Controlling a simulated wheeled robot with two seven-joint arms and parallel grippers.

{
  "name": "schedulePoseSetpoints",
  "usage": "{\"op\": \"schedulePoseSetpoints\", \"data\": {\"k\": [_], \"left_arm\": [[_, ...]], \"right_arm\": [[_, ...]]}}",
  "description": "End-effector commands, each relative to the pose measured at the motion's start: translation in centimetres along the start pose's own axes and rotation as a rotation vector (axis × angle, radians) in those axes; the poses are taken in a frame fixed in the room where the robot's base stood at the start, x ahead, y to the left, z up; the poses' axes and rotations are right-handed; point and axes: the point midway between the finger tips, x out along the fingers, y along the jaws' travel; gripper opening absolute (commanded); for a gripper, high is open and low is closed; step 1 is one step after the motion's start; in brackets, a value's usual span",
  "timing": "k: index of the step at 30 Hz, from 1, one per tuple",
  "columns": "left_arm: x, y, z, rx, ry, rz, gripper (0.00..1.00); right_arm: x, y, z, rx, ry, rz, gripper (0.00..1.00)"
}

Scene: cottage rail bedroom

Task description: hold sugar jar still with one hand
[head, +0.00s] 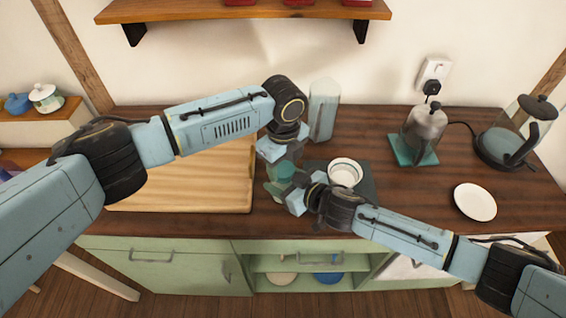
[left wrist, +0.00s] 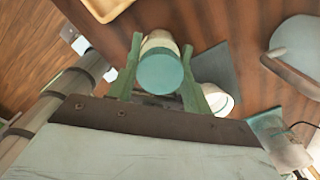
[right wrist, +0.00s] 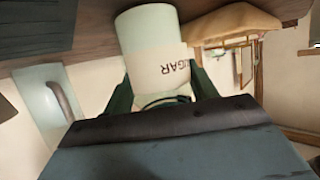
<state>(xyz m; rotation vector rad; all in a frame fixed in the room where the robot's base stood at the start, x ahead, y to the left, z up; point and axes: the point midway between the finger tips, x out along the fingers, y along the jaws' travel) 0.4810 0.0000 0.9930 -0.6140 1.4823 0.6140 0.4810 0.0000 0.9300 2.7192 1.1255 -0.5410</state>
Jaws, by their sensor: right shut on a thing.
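The sugar jar (right wrist: 150,45) is pale and cylindrical, with a cream label reading "SUGAR" in the right wrist view. It stands on the dark wood counter, mostly hidden by my arms in the head view. The jar's round teal lid (left wrist: 161,72) shows in the left wrist view. My left gripper (head: 283,162) is above the jar with its fingers open, one on each side of the lid. Whether those fingers touch the lid is hard to tell.
A white bowl (head: 345,172) stands on a dark mat just right of the jar. A wooden board (head: 190,188) lies to the left and a pale tall canister (head: 323,110) stands behind. A French press (head: 424,130), glass kettle (head: 512,140) and white plate (head: 475,201) are at right.

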Motion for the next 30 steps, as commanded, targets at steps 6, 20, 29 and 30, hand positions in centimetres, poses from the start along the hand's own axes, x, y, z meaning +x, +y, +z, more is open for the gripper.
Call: {"op": "schedulePoseSetpoints", "data": {"k": [6,20,29,30], "left_arm": [[-0.02,-0.01,-0.02,-0.007,0.000,0.000,0.21],[-0.08,-0.03,-0.07,-0.564,0.002,0.000,0.21],[-0.10,-0.03,-0.02,-0.593,0.000,-0.001,0.21],[-0.10,-0.03,-0.02,-0.592,0.000,-0.001,0.21]], "right_arm": [[0.00,0.01,0.02,0.000,0.000,0.000,0.00],[0.00,0.01,0.02,0.000,0.000,0.000,0.00],[0.00,0.01,0.03,0.000,-0.001,0.000,0.00],[0.00,0.01,0.03,0.000,-0.001,0.000,0.00]]}}
